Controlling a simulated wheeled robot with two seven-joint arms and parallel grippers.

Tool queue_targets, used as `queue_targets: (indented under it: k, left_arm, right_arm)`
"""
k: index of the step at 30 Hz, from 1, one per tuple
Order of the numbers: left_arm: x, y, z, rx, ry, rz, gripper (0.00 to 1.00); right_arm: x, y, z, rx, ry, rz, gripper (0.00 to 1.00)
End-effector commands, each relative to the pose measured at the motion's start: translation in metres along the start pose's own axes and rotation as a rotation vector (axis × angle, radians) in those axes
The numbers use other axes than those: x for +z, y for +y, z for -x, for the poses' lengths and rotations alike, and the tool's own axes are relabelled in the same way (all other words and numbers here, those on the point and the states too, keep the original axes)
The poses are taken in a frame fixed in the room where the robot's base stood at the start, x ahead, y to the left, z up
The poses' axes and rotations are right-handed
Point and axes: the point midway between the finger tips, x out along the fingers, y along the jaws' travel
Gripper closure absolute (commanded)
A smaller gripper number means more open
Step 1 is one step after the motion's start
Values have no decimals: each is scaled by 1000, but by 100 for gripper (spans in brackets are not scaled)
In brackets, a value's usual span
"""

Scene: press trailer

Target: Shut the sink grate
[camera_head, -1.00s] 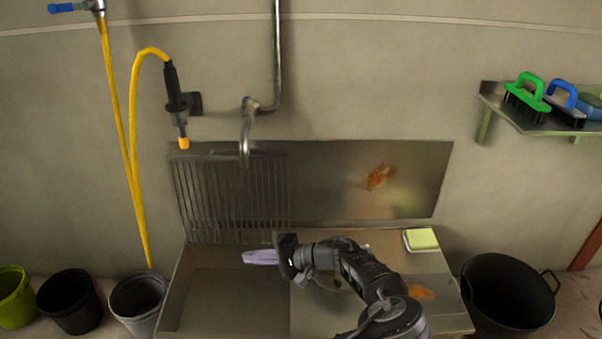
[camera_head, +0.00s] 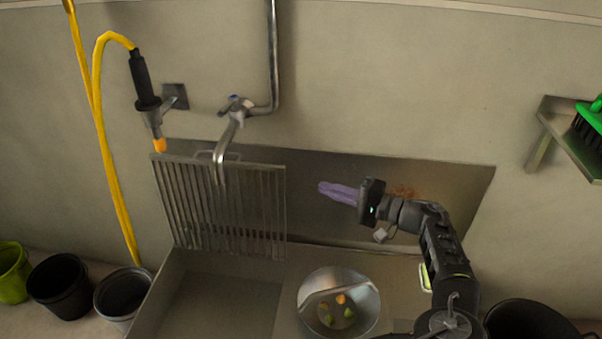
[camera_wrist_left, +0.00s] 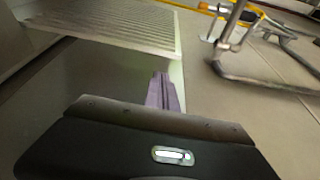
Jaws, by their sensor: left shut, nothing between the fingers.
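The sink grate (camera_head: 220,210) is a metal panel of bars. It stands raised and nearly upright against the wall at the back of the sink (camera_head: 222,300), behind the open left basin. My left gripper (camera_head: 325,187) has purple fingers, shut with nothing between them. It points left in front of the metal back panel, to the right of the grate and apart from it. In the left wrist view the shut fingers (camera_wrist_left: 163,92) show in the middle, with the grate's bars (camera_wrist_left: 110,22) beyond at the upper left. My right gripper is in neither view.
A tap (camera_head: 226,140) hangs in front of the grate's upper part. A round metal bowl (camera_head: 367,322) with scraps sits right of the basin. A yellow hose (camera_head: 112,190) hangs at left above several buckets (camera_head: 58,295). A shelf (camera_head: 570,140) is at right.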

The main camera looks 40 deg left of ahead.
Motion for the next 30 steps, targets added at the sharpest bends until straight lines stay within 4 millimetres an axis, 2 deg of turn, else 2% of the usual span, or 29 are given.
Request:
queue_targets:
  k: [7,11,24,30]
  left_arm:
    - [0,1,-3,0,-1,-1,100]
    - [0,2,-12,0,-2,-1,100]
    - [1,2,-81,0,-2,-1,100]
    - [1,1,-99,1,-2,-1,100]
  right_arm:
    - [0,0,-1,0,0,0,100]
    - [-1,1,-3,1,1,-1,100]
    - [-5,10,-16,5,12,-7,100]
    - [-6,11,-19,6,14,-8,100]
